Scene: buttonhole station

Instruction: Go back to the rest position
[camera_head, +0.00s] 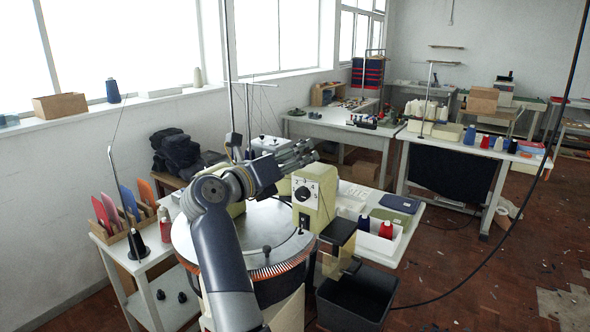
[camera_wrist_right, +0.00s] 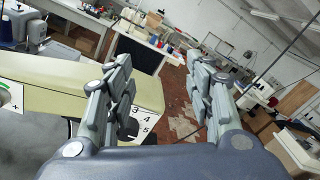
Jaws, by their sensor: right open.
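My right gripper (camera_head: 300,156) is raised above the round machine table, beside the cream machine head with a numbered dial (camera_head: 306,193). In the right wrist view my right gripper (camera_wrist_right: 162,100) shows two grey fingers spread apart with nothing between them. The cream machine head (camera_wrist_right: 70,88) lies below and left of the fingers there. Whether the gripper touches the machine cannot be told from the head view. My left gripper is not in view.
The round machine table (camera_head: 225,248) has a bristled rim. A black bin (camera_head: 358,300) stands at its right front. A white tray (camera_head: 380,238) holds thread cones. A side table with cards (camera_head: 128,262) stands left. Open floor (camera_head: 470,270) lies at right; a dark cable hangs across it.

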